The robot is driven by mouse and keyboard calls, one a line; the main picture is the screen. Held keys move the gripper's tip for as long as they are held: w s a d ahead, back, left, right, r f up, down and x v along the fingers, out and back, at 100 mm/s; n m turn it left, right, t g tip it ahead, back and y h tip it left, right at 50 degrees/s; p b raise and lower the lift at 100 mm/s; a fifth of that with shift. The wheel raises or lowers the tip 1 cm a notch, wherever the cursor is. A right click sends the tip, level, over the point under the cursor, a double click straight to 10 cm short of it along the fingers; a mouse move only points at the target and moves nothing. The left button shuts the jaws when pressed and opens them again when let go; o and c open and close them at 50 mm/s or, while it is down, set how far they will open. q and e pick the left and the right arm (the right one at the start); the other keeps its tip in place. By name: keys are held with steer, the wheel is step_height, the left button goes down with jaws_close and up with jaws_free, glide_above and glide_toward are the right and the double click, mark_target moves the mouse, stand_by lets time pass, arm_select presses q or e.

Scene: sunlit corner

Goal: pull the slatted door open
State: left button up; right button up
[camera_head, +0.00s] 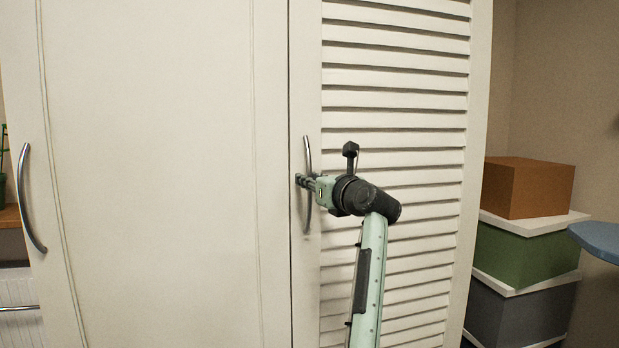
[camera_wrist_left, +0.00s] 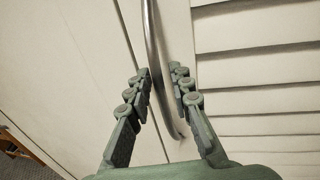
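The slatted door (camera_head: 395,150) is a cream louvred panel on the right of the cabinet, and it looks closed against the plain door beside it. Its curved metal handle (camera_head: 307,215) stands upright near its left edge. My left gripper (camera_head: 303,182) is at the middle of this handle. In the left wrist view the handle (camera_wrist_left: 152,35) runs between the two fingers of the left gripper (camera_wrist_left: 159,72). The fingers are apart, one on each side, with a small gap visible around the bar. My right gripper is in neither view.
A plain cream door (camera_head: 160,150) with its own curved handle (camera_head: 29,198) fills the left. At the right stand stacked boxes, with an orange box (camera_head: 525,188) on top, and a blue surface edge (camera_head: 600,238) shows beside them.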

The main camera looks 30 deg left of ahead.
arm_select(q)
steer(key=shift+a, duration=0.15)
jaws_close()
stand_by(0.4)
